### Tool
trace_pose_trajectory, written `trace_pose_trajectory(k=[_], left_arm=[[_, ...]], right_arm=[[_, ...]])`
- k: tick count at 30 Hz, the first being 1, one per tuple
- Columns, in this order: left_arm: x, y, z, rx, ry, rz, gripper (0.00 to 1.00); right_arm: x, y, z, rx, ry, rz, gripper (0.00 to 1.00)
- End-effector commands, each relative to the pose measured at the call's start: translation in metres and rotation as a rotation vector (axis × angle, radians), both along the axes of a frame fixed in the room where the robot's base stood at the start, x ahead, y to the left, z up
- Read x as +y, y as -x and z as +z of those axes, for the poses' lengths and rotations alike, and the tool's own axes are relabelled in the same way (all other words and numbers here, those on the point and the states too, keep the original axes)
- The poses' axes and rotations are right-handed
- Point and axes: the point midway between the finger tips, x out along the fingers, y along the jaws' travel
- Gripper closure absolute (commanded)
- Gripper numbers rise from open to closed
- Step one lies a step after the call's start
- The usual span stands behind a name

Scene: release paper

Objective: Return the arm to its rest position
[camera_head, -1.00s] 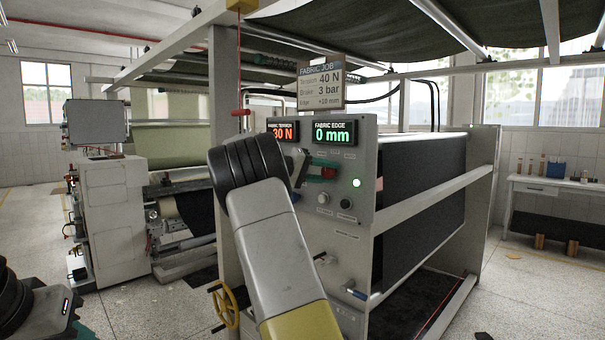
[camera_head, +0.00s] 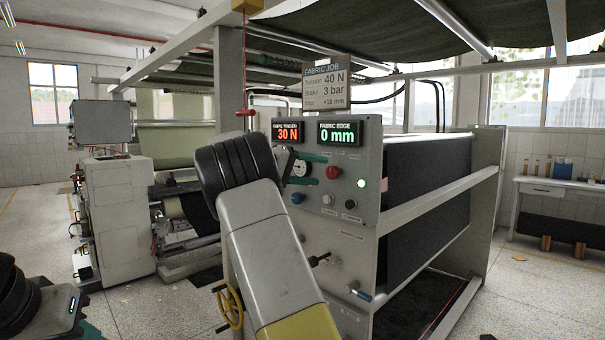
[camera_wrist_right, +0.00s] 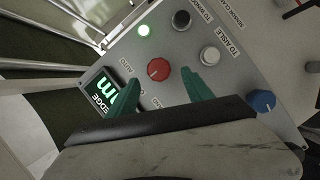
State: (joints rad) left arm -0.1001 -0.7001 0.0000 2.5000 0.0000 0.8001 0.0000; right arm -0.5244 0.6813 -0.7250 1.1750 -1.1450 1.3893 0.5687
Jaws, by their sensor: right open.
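My right arm rises from the bottom centre of the head view, in front of the grey control panel (camera_head: 345,250). Its gripper (camera_head: 318,169) is partly hidden behind the dark wrist, with teal fingers showing at the panel's upper left. In the right wrist view the gripper (camera_wrist_right: 158,80) is open and empty, its teal fingers apart. A red knob (camera_wrist_right: 158,69) shows just beyond the fingertips; it also shows in the head view (camera_head: 333,173), right of the fingers. Part of my left arm shows at the lower left, with a teal bit (camera_head: 90,330); its jaws cannot be made out.
The panel carries a blue knob (camera_wrist_right: 262,101), a lit green lamp (camera_head: 361,183), and displays reading 30 N and 0 mm. A job sign (camera_head: 326,82) hangs above. A yellow handwheel (camera_head: 230,307) is beside my right forearm. Open floor lies left; a bench (camera_head: 560,190) stands right.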

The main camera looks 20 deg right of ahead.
Motion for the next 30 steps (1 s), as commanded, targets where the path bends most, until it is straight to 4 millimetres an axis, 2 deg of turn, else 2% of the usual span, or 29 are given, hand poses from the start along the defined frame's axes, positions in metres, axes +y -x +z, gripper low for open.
trace_pose_trajectory(k=[3, 6, 20, 23, 26, 28, 30], left_arm=[[0.000, 0.000, 0.000, 0.000, 0.000, 0.000, 0.64], [0.000, 0.000, 0.000, 0.000, 0.000, 0.000, 0.64], [0.000, 0.000, 0.000, 0.000, 0.000, 0.000, 0.64], [0.000, 0.000, 0.000, 0.000, 0.000, 0.000, 0.64], [0.000, 0.000, 0.000, 0.000, 0.000, 0.000, 0.64], [0.000, 0.000, 0.000, 0.000, 0.000, 0.000, 0.64], [0.000, 0.000, 0.000, 0.000, 0.000, 0.000, 0.64]], right_arm=[[0.013, 0.000, 0.002, 0.000, 0.001, 0.002, 0.41], [0.017, 0.001, 0.003, 0.001, 0.001, 0.000, 0.41], [0.015, 0.003, 0.002, 0.003, -0.010, 0.000, 0.41], [0.004, 0.013, -0.009, 0.019, -0.080, 0.002, 0.41], [-0.011, 0.034, -0.033, 0.052, -0.229, 0.019, 0.41], [-0.018, 0.055, -0.054, 0.073, -0.366, 0.045, 0.41], [-0.016, 0.079, -0.077, 0.090, -0.517, 0.088, 0.41]])
